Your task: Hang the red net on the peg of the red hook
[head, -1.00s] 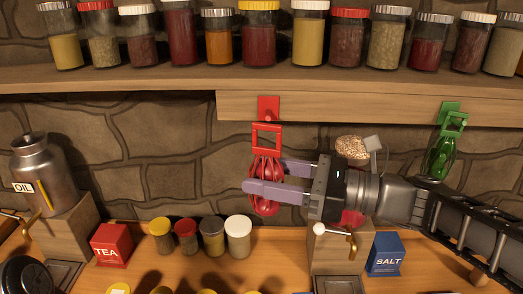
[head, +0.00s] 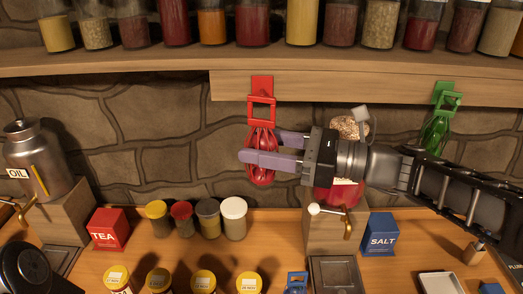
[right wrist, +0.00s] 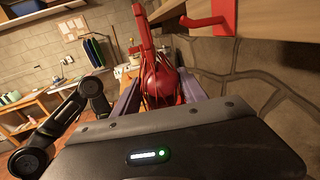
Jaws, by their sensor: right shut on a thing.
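The red net (head: 262,165) has a stiff square red loop at its top. My right gripper (head: 265,150) is shut on the net's upper part, below the loop. The net hangs upright from it and also shows in the right wrist view (right wrist: 161,82). The red hook (head: 262,84) is fixed to the shelf's front board. In the head view the loop sits just below the hook plate and hides its peg. In the right wrist view the hook's peg (right wrist: 203,22) points left towards the upright loop, with a gap between them. My left gripper is out of view.
A green net (head: 435,135) hangs on a green hook (head: 443,90) at right, near my right arm. Jars line the shelf (head: 120,62) above.

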